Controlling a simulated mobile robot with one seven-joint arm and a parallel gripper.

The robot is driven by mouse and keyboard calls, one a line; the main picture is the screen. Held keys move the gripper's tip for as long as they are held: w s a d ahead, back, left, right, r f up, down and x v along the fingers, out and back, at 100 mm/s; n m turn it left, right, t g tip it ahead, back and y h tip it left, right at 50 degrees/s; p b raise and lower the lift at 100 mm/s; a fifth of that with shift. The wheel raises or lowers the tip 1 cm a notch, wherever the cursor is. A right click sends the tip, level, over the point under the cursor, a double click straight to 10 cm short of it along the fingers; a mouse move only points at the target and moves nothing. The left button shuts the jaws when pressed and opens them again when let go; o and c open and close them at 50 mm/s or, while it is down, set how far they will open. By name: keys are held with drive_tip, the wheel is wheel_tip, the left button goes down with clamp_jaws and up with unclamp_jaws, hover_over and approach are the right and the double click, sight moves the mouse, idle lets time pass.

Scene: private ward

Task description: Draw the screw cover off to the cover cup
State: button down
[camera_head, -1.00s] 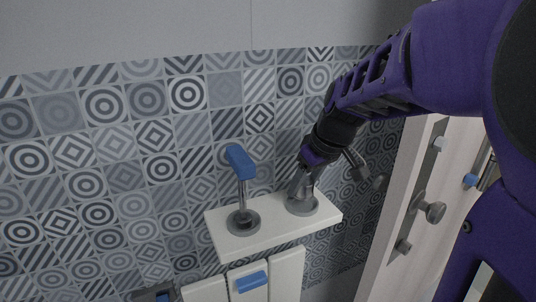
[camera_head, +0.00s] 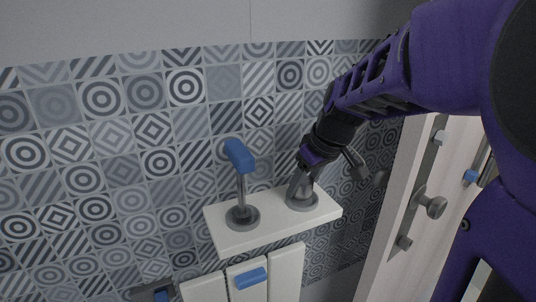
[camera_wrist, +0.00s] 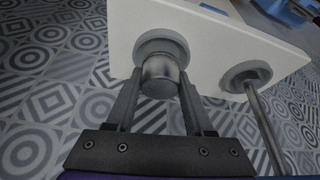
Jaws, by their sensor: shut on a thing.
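A short metal cylinder, which looks like the screw cover (camera_wrist: 160,82), sits in a grey round collar (camera_wrist: 160,43) on a white ledge (camera_wrist: 215,40) in the wrist view. My gripper (camera_head: 301,190) is shut on it, one finger on each side. In the head view my fingers hide most of the cylinder, above the right-hand collar (camera_head: 303,203). A second grey collar (camera_head: 242,219) to the left holds a thin upright rod with a blue grip (camera_head: 239,156). I cannot tell which part is the cover cup.
A patterned tile wall (camera_head: 120,150) stands close behind the ledge. White panels with a blue pull (camera_head: 250,278) are below it. A door with a metal knob (camera_head: 433,207) is at the right. Room is open above the ledge's left side.

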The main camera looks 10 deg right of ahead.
drive_tip(key=shift+f+b, duration=0.5)
drive_tip(key=shift+f, duration=0.15)
drive_tip(key=shift+f, duration=0.2)
drive_tip(key=shift+c, duration=1)
unclamp_jaws()
